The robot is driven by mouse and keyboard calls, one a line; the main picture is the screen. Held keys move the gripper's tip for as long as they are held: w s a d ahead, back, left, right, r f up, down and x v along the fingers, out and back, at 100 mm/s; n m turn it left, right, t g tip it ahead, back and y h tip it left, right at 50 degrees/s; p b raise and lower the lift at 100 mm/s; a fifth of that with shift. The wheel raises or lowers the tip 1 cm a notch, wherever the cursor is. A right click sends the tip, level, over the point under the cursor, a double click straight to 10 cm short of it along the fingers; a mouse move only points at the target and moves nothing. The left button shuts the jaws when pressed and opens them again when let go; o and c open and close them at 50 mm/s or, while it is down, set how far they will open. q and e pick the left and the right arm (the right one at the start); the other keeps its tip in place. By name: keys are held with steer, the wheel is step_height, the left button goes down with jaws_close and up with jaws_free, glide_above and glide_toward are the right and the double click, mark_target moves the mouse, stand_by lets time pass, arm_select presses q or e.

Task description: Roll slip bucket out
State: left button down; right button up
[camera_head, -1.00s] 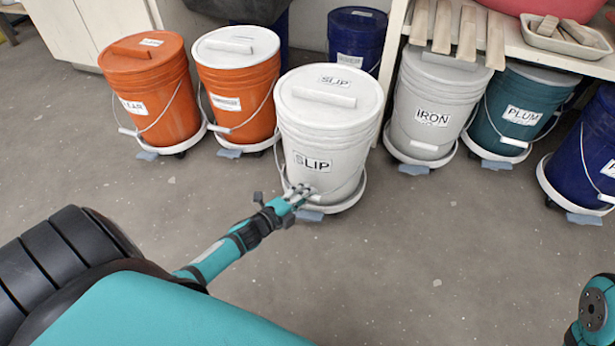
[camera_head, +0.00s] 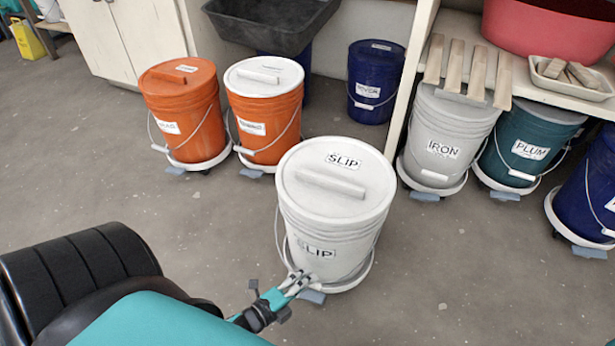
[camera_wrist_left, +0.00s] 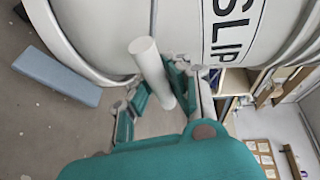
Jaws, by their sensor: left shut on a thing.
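The white slip bucket (camera_head: 331,222), with a lid and two SLIP labels, stands upright on a wheeled dolly (camera_head: 345,284) on open floor, in front of the row of other buckets. My left gripper (camera_head: 297,279) is at the low front of the bucket, shut on its bail handle. In the left wrist view the fingers (camera_wrist_left: 160,85) close around the white handle grip (camera_wrist_left: 151,72), close to the bucket wall (camera_wrist_left: 95,35). A blue-grey pedal (camera_wrist_left: 57,77) of the dolly shows there at left. My right gripper is not in view.
Two orange buckets (camera_head: 183,117) (camera_head: 266,122) stand behind to the left. The IRON bucket (camera_head: 446,137), PLUM bucket (camera_head: 528,143) and another blue bucket (camera_head: 588,190) stand at right. Floor in front and right is clear.

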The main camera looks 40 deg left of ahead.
arm_select(q)
steer(key=shift+s+d+f, duration=0.1)
steer(key=shift+s+f, duration=0.05)
steer(key=shift+s, duration=0.15)
steer(key=c, duration=1.2)
jaws_free()
steer(key=v, duration=1.2)
steer(key=shift+w, duration=0.1)
